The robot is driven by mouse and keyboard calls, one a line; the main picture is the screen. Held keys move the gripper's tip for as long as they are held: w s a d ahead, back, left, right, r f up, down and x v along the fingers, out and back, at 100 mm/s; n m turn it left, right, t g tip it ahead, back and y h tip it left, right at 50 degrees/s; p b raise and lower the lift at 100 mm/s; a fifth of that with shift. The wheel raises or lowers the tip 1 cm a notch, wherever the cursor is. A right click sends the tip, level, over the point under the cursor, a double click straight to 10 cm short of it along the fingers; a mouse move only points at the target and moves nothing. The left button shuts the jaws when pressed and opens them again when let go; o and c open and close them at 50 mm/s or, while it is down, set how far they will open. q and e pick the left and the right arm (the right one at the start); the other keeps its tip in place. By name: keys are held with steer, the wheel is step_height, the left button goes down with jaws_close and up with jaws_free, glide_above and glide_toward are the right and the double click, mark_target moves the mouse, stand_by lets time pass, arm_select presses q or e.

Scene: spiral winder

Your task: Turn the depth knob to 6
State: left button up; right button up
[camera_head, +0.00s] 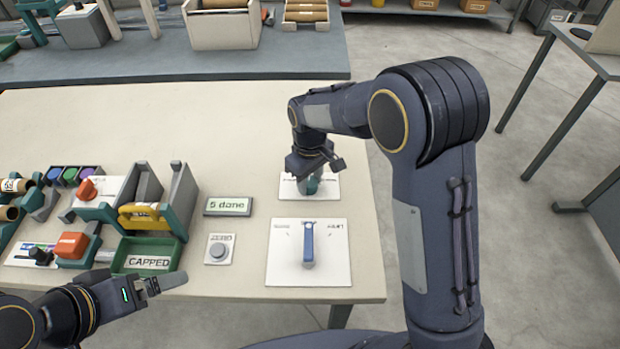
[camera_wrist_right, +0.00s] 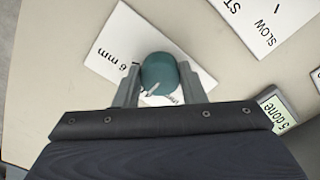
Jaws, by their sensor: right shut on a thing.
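The depth knob is a teal round knob (camera_head: 309,185) on a white plate (camera_head: 328,188) at the right part of the table. In the right wrist view the knob (camera_wrist_right: 158,73) has a pale pointer at its lower edge, and the plate (camera_wrist_right: 122,38) shows "6 mm" at the left. My right gripper (camera_wrist_right: 158,88) is shut on the knob, one finger on each side. In the head view my right gripper (camera_head: 312,170) is over the knob and hides much of it. My left gripper (camera_head: 150,285) is at the lower left, clear of the knob; its finger gap is unclear.
A blue lever on a white plate (camera_head: 277,268) stands in front of the knob. A "5 done" display (camera_head: 228,206) and a "ZERO" button (camera_head: 217,250) are to the left. A green "CAPPED" bin (camera_head: 147,256) and coloured fixtures fill the left. The table's back middle is clear.

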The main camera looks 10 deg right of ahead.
mark_target(309, 182)
steer(key=m+p, duration=0.1)
steer(key=m, duration=0.4)
steer(key=shift+r+m, duration=0.1)
steer(key=shift+m, duration=0.3)
steer(key=m+p, duration=0.1)
steer(key=m, duration=0.4)
steer(key=shift+a+m, duration=0.1)
steer(key=shift+m, duration=0.3)
steer(key=shift+m+p, duration=0.3)
steer(key=o, duration=1)
step_height(309, 182, up, 8)
steer(key=shift+f, duration=0.15)
